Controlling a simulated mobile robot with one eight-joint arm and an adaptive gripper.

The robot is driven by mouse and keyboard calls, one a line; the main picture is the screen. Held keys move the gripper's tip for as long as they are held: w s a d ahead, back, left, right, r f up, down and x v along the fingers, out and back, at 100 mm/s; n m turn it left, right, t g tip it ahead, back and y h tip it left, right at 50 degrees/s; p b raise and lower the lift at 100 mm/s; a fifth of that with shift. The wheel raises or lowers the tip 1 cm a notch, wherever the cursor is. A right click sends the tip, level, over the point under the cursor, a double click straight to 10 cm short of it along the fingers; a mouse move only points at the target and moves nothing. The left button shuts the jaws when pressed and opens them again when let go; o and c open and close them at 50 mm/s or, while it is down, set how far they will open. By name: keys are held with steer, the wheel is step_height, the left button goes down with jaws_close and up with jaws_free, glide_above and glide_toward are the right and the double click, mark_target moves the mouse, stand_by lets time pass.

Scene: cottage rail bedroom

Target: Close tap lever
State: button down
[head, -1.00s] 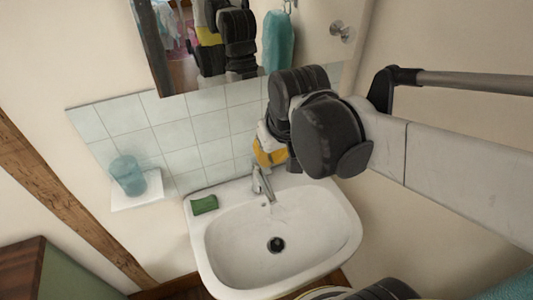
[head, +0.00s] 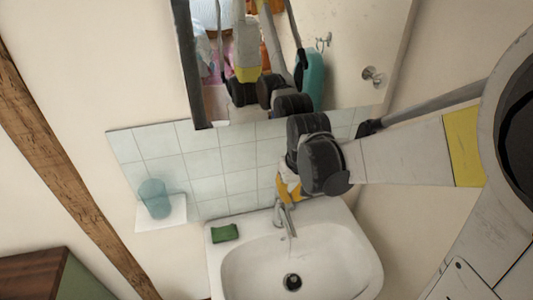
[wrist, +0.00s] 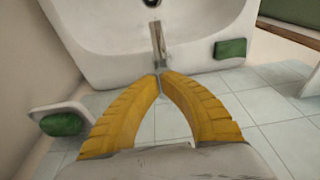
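The chrome tap (head: 284,216) stands at the back edge of the white sink (head: 230,275). It also shows in the wrist view (wrist: 158,40), just beyond my fingertips. My gripper (head: 288,190) has yellow fingers and is right above and behind the tap in the head view. In the wrist view my gripper (wrist: 160,75) has its two fingertips together at the near end of the tap. The lever is not clearly seen apart from the tap, and I cannot tell whether the tips touch it. Nothing shows held between the fingers.
A green sponge (head: 224,233) lies on the sink's left rim. A blue cup (head: 155,198) stands on a small white shelf (head: 165,220) at left. A white holder with a green bar (wrist: 62,124) shows in the wrist view. Tiles and a mirror (head: 225,90) are behind my arm.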

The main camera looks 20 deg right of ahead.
steer(key=shift+w+f, duration=0.15)
steer(key=shift+f, duration=0.5)
steer(key=shift+s+f+b, duration=0.45)
steer(key=shift+f+b, duration=0.2)
steer(key=shift+f, duration=0.15)
steer(key=shift+r, duration=0.15)
